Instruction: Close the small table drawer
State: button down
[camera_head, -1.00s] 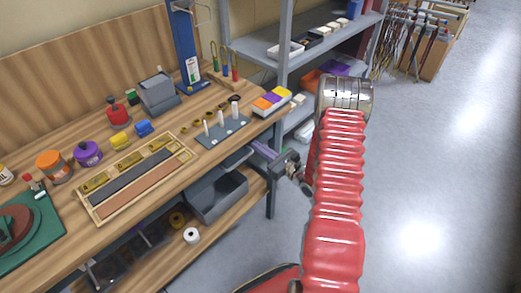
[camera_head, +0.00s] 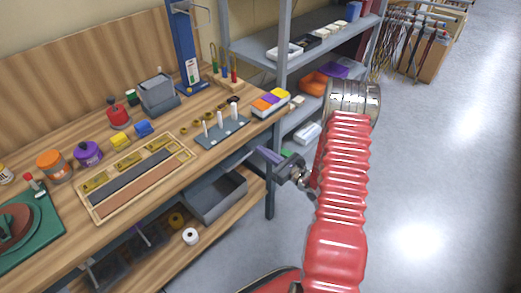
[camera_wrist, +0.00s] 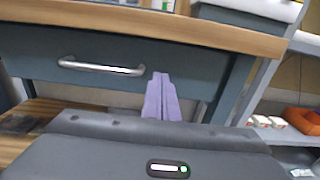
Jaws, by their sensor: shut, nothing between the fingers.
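The small table drawer shows in the wrist view as a dark blue-grey front (camera_wrist: 195,82) under the wooden tabletop edge. Its silver bar handle (camera_wrist: 100,67) is left of my fingers. The front looks close to level with the table frame, but I cannot tell whether a small gap remains. My gripper (camera_wrist: 158,76) has purple fingers, shut and empty, pointing at the drawer front right of the handle. I cannot tell whether the tips touch it. In the head view my gripper (camera_head: 262,151) is beside the table's right end, below the top; the drawer front is mostly hidden there.
The workbench top (camera_head: 205,160) holds jars, a wooden tray (camera_head: 186,153) and a peg plate (camera_head: 212,142). A grey bin (camera_head: 228,198) is on the lower shelf. A table leg (camera_head: 270,198) stands near my gripper. Grey shelving (camera_head: 284,70) is behind; the right floor is open.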

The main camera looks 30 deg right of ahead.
jog(key=v, duration=1.1)
dwell(0.3)
